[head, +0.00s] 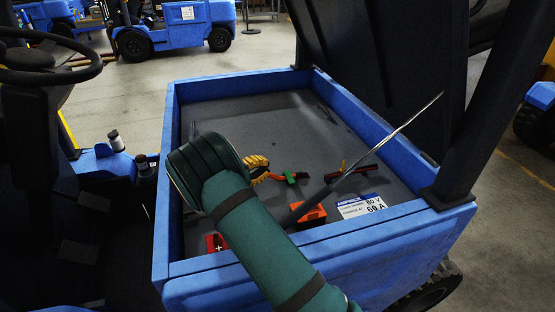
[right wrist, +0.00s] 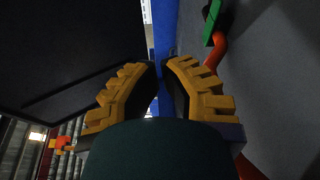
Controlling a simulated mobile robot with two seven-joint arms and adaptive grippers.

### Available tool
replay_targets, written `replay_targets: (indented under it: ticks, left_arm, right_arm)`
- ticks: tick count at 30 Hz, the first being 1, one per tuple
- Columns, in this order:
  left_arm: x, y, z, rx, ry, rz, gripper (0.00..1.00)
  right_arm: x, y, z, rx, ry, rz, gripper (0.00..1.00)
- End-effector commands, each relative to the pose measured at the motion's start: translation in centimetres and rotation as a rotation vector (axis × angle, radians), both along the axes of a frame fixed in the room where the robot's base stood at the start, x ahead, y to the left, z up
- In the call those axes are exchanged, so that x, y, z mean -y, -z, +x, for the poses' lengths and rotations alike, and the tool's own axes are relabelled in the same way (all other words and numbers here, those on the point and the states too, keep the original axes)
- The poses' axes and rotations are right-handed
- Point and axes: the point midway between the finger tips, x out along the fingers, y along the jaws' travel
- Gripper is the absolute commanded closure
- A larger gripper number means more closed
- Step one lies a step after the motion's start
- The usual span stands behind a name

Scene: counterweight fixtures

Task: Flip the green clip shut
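The green clip (head: 290,177) sits at an orange-red cable piece (head: 303,175) on the grey floor of the blue compartment. Part of the clip (right wrist: 213,18) also shows at the top of the right wrist view, with the red cable (right wrist: 217,50) beside it. I cannot tell whether its flap stands open. My right gripper (head: 260,166), with yellow ribbed fingers, is just left of the clip and apart from it in the head view. In the right wrist view the gripper (right wrist: 161,65) has a narrow gap between its tips and holds nothing. My left gripper is out of view.
A metal rod (head: 390,138) slants up across the compartment near a raised dark lid (head: 385,70). The back floor is clear.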

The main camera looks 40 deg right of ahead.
Motion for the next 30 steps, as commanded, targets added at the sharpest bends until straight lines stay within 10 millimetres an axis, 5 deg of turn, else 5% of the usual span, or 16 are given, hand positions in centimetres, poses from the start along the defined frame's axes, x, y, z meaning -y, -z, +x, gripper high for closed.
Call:
replay_targets:
  ticks: [6, 23, 30]
  left_arm:
    - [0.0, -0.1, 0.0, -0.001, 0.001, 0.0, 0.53]
    - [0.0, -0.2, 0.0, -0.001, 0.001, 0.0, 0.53]
    - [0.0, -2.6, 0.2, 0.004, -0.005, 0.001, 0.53]
  right_arm:
    - [-1.7, 0.6, 0.4, 0.0, -0.001, 0.0, 1.0]
    - [-1.8, 0.6, 0.4, 0.0, 0.001, 0.0, 1.0]
    - [-1.8, -1.9, 0.4, 0.0, 0.001, 0.0, 1.0]
